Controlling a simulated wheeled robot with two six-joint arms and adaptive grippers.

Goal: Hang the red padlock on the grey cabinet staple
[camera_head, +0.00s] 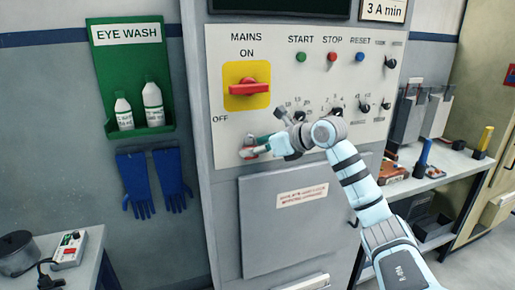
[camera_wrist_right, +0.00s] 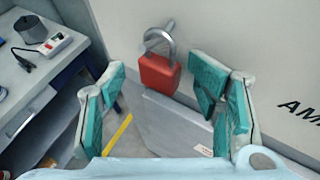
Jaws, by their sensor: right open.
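The red padlock (camera_wrist_right: 160,74) shows in the right wrist view with its grey shackle upward. The shackle appears to hang around the grey staple (camera_wrist_right: 169,23), which sticks out of the pale cabinet front. In the head view the padlock (camera_head: 247,154) is small and partly hidden, low on the panel near the OFF mark. My right gripper (camera_wrist_right: 157,72) is open, with its teal fingers apart on either side of the padlock and a gap to each side. It also shows in the head view (camera_head: 257,147), close to the panel. My left gripper is not in view.
The red mains switch (camera_head: 249,89) is above the padlock. A grey lower door (camera_head: 283,225) is below it. Blue gloves (camera_head: 154,183) and a green eye wash holder (camera_head: 130,75) hang at left. A side bench (camera_head: 433,178) with racks stands at right.

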